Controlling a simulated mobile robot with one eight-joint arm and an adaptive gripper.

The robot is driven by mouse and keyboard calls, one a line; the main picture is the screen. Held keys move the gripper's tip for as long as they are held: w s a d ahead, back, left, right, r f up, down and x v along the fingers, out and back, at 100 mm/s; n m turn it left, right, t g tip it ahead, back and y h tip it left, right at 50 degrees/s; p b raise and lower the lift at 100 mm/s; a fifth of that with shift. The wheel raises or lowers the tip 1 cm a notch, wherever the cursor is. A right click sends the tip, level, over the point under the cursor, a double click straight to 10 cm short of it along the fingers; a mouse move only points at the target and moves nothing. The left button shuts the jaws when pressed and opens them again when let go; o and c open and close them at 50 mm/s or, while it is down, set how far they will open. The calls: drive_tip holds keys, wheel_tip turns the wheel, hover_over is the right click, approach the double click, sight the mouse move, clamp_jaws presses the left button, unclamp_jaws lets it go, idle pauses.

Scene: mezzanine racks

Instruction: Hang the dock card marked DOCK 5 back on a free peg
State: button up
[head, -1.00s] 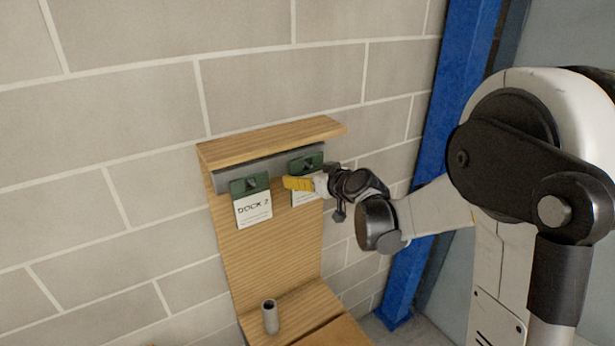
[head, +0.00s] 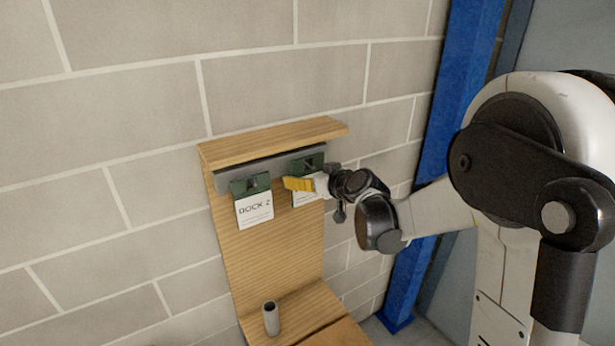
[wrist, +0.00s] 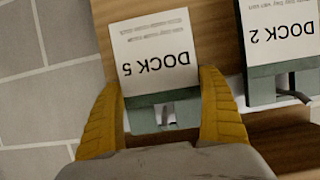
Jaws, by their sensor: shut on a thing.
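The DOCK 5 card (wrist: 158,50) is a white card with a green top, upside down in the wrist view. My gripper (wrist: 161,78) has its yellow fingers on both sides of the card's green part and is shut on it. In the head view the card (head: 307,164) is at the right end of the grey rail (head: 275,162), partly hidden behind my gripper (head: 298,184). A grey piece shows in the card's slot, but I cannot tell whether a peg bears it. The DOCK 2 card (head: 254,208) hangs at the rail's left, on a peg (wrist: 297,92).
A wooden board (head: 285,245) with a top ledge (head: 270,143) overhangs the rail. A grey tube (head: 271,318) stands on the lower shelf. A block wall (head: 110,120) is behind, and a blue post (head: 445,110) stands right.

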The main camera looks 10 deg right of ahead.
drive_tip(key=shift+f, duration=0.2)
drive_tip(key=shift+f+b, duration=0.3)
drive_tip(key=shift+b, duration=0.25)
idle(0.4)
idle(0.4)
drive_tip(key=o, duration=1)
drive_tip(key=shift+p+v, duration=0.75)
drive_tip(key=shift+v, duration=2.75)
